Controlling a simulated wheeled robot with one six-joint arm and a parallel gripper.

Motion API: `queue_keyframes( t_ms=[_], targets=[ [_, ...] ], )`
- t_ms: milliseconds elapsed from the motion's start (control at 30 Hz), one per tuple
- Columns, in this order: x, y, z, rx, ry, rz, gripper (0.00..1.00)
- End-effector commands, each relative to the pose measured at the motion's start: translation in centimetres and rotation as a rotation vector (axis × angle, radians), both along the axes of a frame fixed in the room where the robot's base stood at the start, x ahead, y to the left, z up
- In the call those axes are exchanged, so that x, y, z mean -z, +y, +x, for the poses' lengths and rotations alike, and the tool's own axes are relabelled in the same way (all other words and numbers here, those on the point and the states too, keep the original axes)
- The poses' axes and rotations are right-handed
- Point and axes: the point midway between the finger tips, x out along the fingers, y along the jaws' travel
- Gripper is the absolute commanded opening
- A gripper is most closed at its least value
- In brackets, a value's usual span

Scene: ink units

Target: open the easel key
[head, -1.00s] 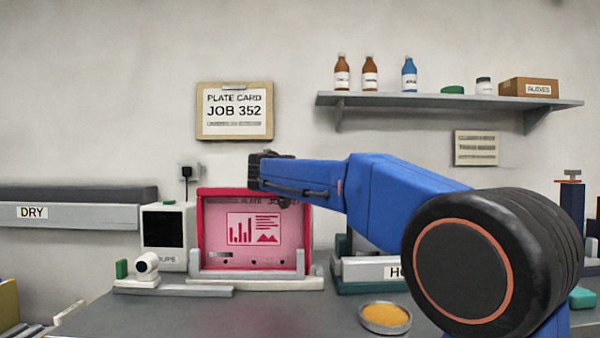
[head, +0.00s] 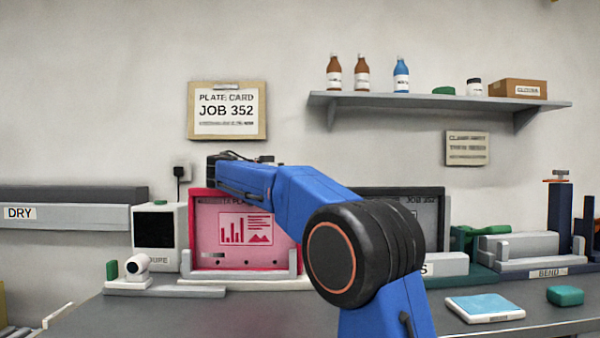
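A pink plate (head: 209,232) with a chart print stands upright in a red frame on a grey easel-like stand (head: 240,284). My blue arm reaches across the plate's upper right. My gripper (head: 222,160) is at the arm's far end, by the plate's top left corner. Its fingertips are not clear, and I cannot tell whether it touches the frame. I cannot make out an easel key; my arm may hide it. A dark plate (head: 428,212) marked JOB 352 stands to the right, partly behind my arm.
A white loupe box (head: 160,210) and a small white camera-like device (head: 138,267) stand left of the pink plate. A blue-topped pad (head: 484,307) and a green block (head: 565,295) lie on the bench's right. A shelf (head: 440,101) with bottles hangs above. The front bench is mostly clear.

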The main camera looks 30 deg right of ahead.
Motion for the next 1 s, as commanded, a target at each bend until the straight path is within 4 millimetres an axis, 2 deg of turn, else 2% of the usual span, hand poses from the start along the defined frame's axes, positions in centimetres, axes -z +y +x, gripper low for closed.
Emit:
queue_keyframes(
  t_ms=[467, 500, 567, 867, 1000],
  targets=[
    [0.06, -0.03, -0.05, 0.015, 0.001, 0.001, 0.0],
    [0.05, -0.03, -0.05, 0.015, 0.001, 0.001, 0.19],
    [0.05, -0.03, -0.05, 0.015, 0.001, 0.001, 0.33],
    [0.01, 0.03, -0.05, 0.014, 0.0, 0.0, 0.33],
    [0.01, 0.92, -0.09, 0.012, 0.0, 0.0, 0.33]
  ],
)
